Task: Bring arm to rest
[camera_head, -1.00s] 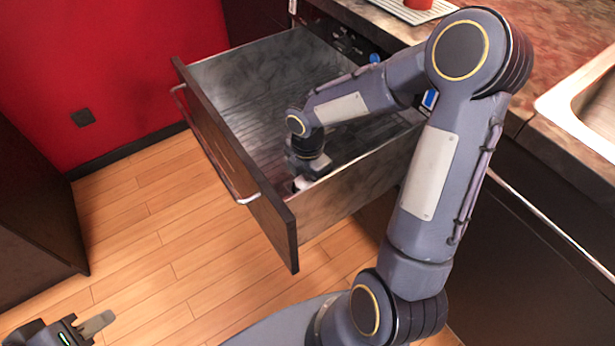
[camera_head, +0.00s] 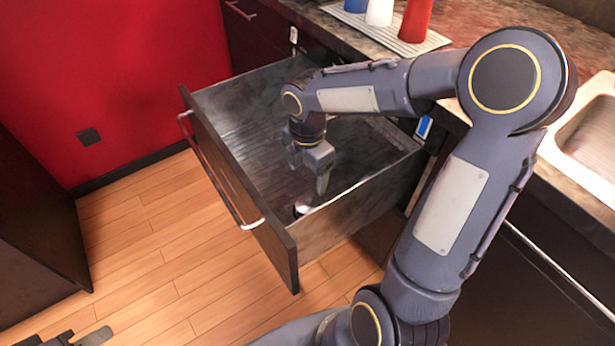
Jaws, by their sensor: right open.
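My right arm reaches from the lower right over an open drawer (camera_head: 215,168). My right gripper (camera_head: 310,182) points down, inside or just above the drawer near its front right corner. It is open, and I see nothing between its fingers. A small white object (camera_head: 302,209) lies in the drawer just below the fingers, partly hidden by the drawer wall. My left gripper (camera_head: 75,338) shows only in part at the bottom left edge, and its fingers are cut off.
The counter (camera_head: 355,38) above the drawer holds a white ribbed tray (camera_head: 408,45) with a red cup (camera_head: 415,18), a white cup (camera_head: 379,12) and a blue cup (camera_head: 356,5). A sink (camera_head: 590,150) is at the right. The wooden floor (camera_head: 140,250) at left is clear.

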